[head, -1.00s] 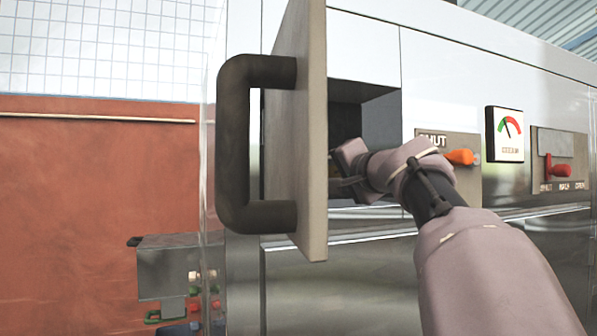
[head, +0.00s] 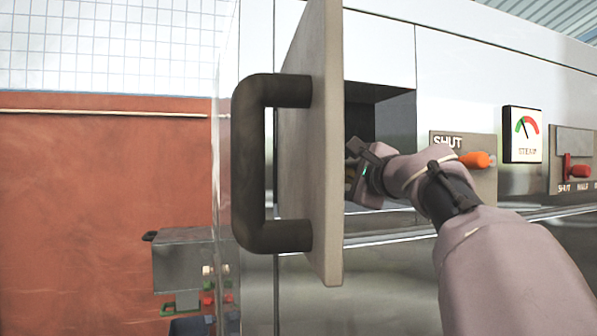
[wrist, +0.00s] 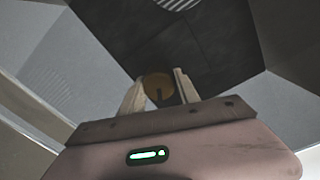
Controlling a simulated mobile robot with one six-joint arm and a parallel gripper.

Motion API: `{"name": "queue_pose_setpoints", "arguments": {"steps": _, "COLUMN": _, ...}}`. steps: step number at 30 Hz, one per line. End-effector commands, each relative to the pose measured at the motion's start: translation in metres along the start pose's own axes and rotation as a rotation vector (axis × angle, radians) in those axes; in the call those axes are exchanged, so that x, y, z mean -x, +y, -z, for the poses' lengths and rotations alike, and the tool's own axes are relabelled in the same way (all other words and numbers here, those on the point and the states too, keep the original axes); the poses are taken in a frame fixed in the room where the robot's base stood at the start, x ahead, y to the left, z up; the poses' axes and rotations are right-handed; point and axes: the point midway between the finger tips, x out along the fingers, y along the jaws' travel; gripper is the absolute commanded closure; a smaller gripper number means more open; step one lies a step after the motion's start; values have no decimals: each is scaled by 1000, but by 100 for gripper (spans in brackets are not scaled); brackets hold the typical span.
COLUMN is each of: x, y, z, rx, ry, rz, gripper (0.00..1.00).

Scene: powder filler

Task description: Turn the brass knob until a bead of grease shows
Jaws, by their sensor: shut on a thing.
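The brass knob (wrist: 158,86) shows in the wrist view as a dull gold disc with a dark slot, on the dark inner wall of an open compartment. My gripper (wrist: 160,84) has one pale finger on each side of the knob and is shut on it. In the head view my gripper (head: 352,168) reaches into the compartment (head: 385,120) behind the open door. The knob is hidden there by the door and my wrist. I can make out no grease around the knob in this dim view.
The open door (head: 333,150) with its thick black handle (head: 250,165) stands just left of my wrist. An orange lever (head: 478,160) on a SHUT plate, a dial gauge (head: 522,134) and a red lever (head: 578,171) line the front panel to the right.

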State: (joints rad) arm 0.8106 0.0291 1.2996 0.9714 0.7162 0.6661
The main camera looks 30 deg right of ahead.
Motion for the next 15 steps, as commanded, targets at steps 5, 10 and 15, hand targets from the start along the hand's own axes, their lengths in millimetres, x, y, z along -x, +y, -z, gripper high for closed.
{"name": "queue_pose_setpoints", "arguments": {"steps": 5, "x": 1, "y": -5, "z": -3, "rx": -102, "ry": -6, "rz": 5, "gripper": 100}}
{"name": "queue_pose_setpoints", "arguments": {"steps": 10, "x": 2, "y": -5, "z": -3, "rx": -170, "ry": -7, "rz": 4, "gripper": 100}}
{"name": "queue_pose_setpoints", "arguments": {"steps": 15, "x": 2, "y": -5, "z": -3, "rx": -209, "ry": -9, "rz": 4, "gripper": 100}}
